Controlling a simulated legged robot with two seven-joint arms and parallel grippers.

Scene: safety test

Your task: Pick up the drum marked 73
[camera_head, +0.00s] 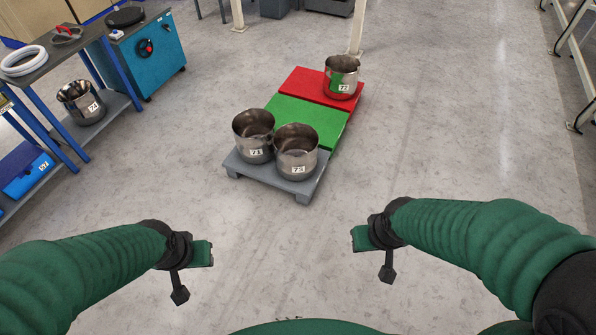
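A steel drum marked 73 (297,158) stands upright on the grey front part of a low platform (268,174). Close beside it on the left stands a like drum (252,140); its small label reads 71 or 73, I cannot tell which. Both drums look open at the top. My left gripper (195,273) is empty, its green and dark parts spread apart, in front of the platform and to its left. My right gripper (374,260) is likewise spread and empty, in front and to the right. Neither touches a drum.
Behind are a green section (308,118) and a red section (308,84) with a drum marked 72 (342,70). The floor around the platform is clear.

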